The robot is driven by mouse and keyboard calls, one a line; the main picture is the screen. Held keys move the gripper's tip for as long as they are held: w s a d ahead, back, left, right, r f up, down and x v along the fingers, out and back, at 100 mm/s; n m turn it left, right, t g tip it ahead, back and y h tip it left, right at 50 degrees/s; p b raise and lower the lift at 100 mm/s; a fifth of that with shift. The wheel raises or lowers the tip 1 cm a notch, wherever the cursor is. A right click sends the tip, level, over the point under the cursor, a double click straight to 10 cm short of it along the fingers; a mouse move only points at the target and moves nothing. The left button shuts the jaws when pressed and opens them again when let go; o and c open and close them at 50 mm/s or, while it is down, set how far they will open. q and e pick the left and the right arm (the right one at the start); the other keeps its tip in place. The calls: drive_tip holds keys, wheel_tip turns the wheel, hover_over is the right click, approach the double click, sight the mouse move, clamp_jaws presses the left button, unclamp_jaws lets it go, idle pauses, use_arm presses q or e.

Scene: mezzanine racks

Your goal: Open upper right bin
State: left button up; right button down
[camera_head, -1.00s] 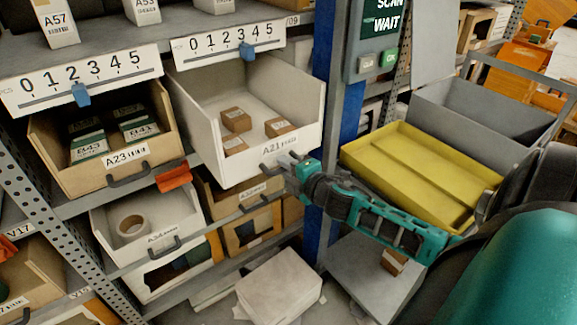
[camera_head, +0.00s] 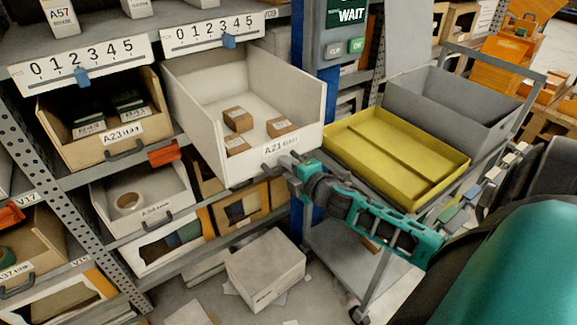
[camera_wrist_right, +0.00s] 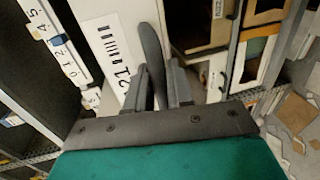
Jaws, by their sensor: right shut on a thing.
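The upper right bin (camera_head: 245,163) is white, labelled A21, and stands well out from the rack with its top open. Several small brown boxes (camera_head: 238,119) lie inside it. My right gripper (camera_head: 277,163) is at the lower front of this bin, shut on its dark handle. In the right wrist view the handle (camera_wrist_right: 151,50) runs between the fingers of the right gripper (camera_wrist_right: 160,88), beside the white bin front (camera_wrist_right: 105,35). The handle is mostly hidden by the gripper in the head view. My left gripper is not in view.
A cardboard bin A23 (camera_head: 78,152) sits left, under a number rail (camera_head: 80,66). A white bin with a tape roll (camera_head: 150,205) is below. A yellow tray (camera_head: 375,165) on a cart stands right. A white box (camera_head: 265,270) lies on the floor.

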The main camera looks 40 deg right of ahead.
idle(0.3)
drive_tip(key=c, duration=1.1)
unclamp_jaws()
drive_tip(key=shift+c, duration=0.2)
drive_tip(key=shift+s, duration=0.1)
drive_tip(key=v, duration=1.2)
drive_tip(key=shift+s+r+p, duration=0.2)
drive_tip(key=shift+s+p, duration=0.1)
drive_tip(key=shift+s, duration=0.05)
drive_tip(key=shift+a, duration=0.1)
drive_tip(key=s+a+f+m+g+y, duration=0.2)
drive_tip(key=a+f+m, duration=0.4)
drive_tip(key=a, duration=0.5)
drive_tip(key=s+a+f+m+g+y, duration=0.1)
drive_tip(key=s+a+f+m+g, duration=0.1)
drive_tip(key=a+f+m, duration=0.5)
drive_tip(key=s+a+m, duration=0.1)
drive_tip(key=a, duration=0.2)
drive_tip(key=shift+s+a+g+y, duration=0.35)
drive_tip(key=shift+s+g+y, duration=0.05)
